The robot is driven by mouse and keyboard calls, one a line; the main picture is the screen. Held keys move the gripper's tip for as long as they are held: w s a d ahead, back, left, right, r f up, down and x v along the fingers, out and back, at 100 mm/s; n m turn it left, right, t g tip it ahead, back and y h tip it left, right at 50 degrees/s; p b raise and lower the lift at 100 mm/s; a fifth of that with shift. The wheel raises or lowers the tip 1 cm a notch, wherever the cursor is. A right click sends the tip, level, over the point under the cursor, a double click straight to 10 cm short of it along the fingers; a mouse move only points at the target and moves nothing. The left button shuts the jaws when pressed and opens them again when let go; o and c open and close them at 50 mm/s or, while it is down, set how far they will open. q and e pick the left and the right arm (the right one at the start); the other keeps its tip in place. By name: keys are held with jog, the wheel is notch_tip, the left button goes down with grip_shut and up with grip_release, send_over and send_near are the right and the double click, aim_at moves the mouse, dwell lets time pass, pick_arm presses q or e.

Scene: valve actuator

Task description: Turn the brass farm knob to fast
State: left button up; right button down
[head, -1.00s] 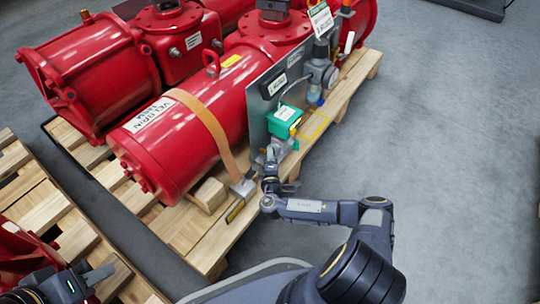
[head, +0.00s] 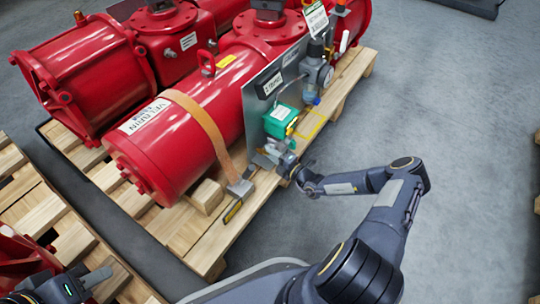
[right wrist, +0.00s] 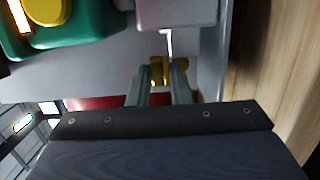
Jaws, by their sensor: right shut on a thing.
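The brass knob (right wrist: 160,72) shows in the right wrist view between the two fingers of my right gripper (right wrist: 161,84), which is shut on it. In the head view my right gripper (head: 272,155) is at the lower part of the grey panel, just below the green box (head: 281,121); the knob is too small to tell there. The knob's setting marks are not readable. My left gripper (head: 90,283) is at the lower left corner of the head view, apart from the panel, its fingers partly seen.
A large red cylinder (head: 165,150) with an orange strap (head: 205,122) lies on a wooden pallet (head: 225,228) behind the grey panel (head: 256,105). The grey floor (head: 440,120) to the right is clear.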

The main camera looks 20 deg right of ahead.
jog(key=shift+w+d+r+n+g+y, duration=0.15)
jog(key=shift+n+g+y, duration=0.55)
jog(key=shift+y, duration=0.4)
jog(key=shift+w+d+r+n+g+y, duration=0.15)
jog(key=shift+n+g+y, duration=0.35)
jog(key=shift+n+y, duration=0.5)
jog(key=shift+y, duration=0.4)
jog(key=c, duration=1.4)
grip_release()
jog(key=shift+r, duration=0.1)
jog(key=shift+c, duration=0.2)
jog(key=shift+s+d, duration=0.1)
jog(key=shift+s, duration=0.1)
jog(key=p+v, duration=0.2)
jog(key=v, duration=0.5)
jog(key=shift+s+d, duration=0.15)
